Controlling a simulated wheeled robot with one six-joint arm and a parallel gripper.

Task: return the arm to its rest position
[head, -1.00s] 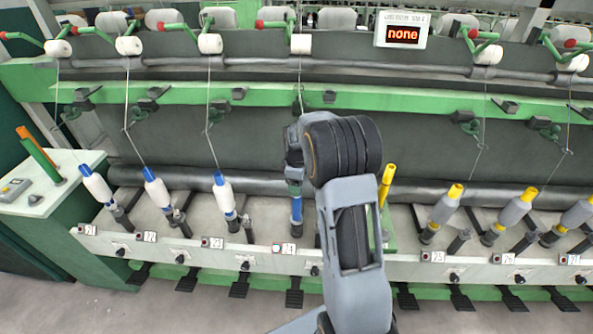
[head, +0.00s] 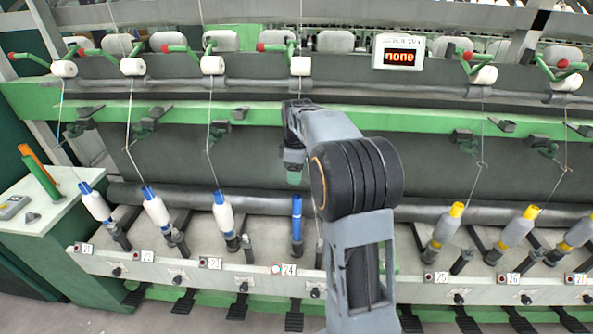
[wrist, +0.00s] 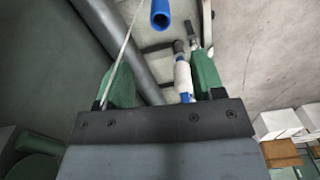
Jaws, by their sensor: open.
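My gripper (head: 294,178) hangs in front of the dark panel, above position 24, with its green fingertips partly hidden by my own arm. In the wrist view my gripper (wrist: 160,80) has its two green fingers wide apart with nothing held between them. The bare blue tube (head: 297,225) stands upright on its spindle below the gripper, clear of it. A blue tube end (wrist: 160,15) also shows beyond the fingers in the wrist view.
The green rail (head: 400,122) crosses behind my arm. White bobbins (head: 156,208) stand at left and grey ones with yellow tops (head: 447,228) at right, with threads running upward. A side table (head: 50,210) stands at far left. The display (head: 399,53) reads "none".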

